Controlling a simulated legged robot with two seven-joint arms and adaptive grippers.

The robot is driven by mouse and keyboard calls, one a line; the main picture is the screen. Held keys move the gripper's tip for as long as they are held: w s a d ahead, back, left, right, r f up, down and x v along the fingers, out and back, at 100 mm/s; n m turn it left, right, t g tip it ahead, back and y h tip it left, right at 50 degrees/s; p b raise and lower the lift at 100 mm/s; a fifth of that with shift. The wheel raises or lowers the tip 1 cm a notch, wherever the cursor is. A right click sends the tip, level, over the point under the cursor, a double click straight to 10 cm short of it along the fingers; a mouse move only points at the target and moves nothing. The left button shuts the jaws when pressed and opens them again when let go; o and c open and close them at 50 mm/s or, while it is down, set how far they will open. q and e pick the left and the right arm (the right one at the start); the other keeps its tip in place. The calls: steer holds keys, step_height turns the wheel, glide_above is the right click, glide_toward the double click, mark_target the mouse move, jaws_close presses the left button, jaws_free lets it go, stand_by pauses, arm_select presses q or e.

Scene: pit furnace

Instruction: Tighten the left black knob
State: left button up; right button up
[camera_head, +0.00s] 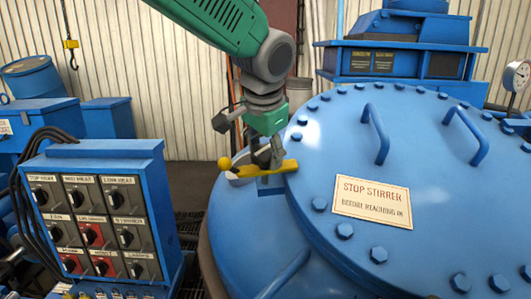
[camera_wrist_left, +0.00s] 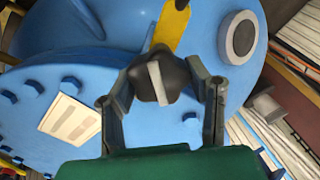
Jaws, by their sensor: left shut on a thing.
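The black knob (camera_wrist_left: 158,80) is a dark lobed knob with a light grey bar across its face, in the middle of the left wrist view. My left gripper (camera_head: 267,158) reaches down from the top in the head view, beside the yellow lever (camera_head: 268,172) at the vessel's left edge. In the left wrist view its two fingers stand on either side of the knob and are shut on it. In the head view the fingers mostly hide the knob. The yellow lever also shows just behind the knob in the wrist view (camera_wrist_left: 168,28). My right gripper is not in view.
The big blue lid (camera_head: 440,190) with bolts and handles fills the right. It bears a "STOP STIRRER" sign (camera_head: 372,202). A blue control panel (camera_head: 95,220) with several switches and black cables stands at left. A round grey port (camera_wrist_left: 241,38) is near the knob.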

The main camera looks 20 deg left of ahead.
arm_select(q)
steer(key=m, duration=0.7)
stand_by(0.6)
steer(key=o, duration=1.2)
steer(key=shift+c, duration=0.2)
steer(key=shift+d, duration=0.1)
steer(key=shift+s+r, duration=0.1)
steer(key=shift+r, duration=0.2)
steer(key=v, duration=1.1)
